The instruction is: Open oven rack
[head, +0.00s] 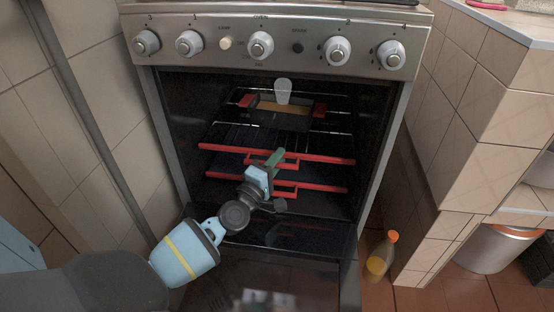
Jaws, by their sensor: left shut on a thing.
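The oven (160,130) is open, with its dark door (285,275) folded down at the front. Inside are an upper rack with a red front bar (315,158) and a lower rack with a red front bar (320,188). Each bar has a red handle loop near its middle. My left gripper (274,160) reaches in from the lower left and is shut at the upper rack's red handle. Its fingers partly hide the handle. My right gripper is not in view.
A dark baking dish with red handles (318,108) sits inside, toward the back. Tiled walls stand close on both sides. A bottle with an orange cap (381,258) stands on the floor right of the door. A bin (487,248) is farther right.

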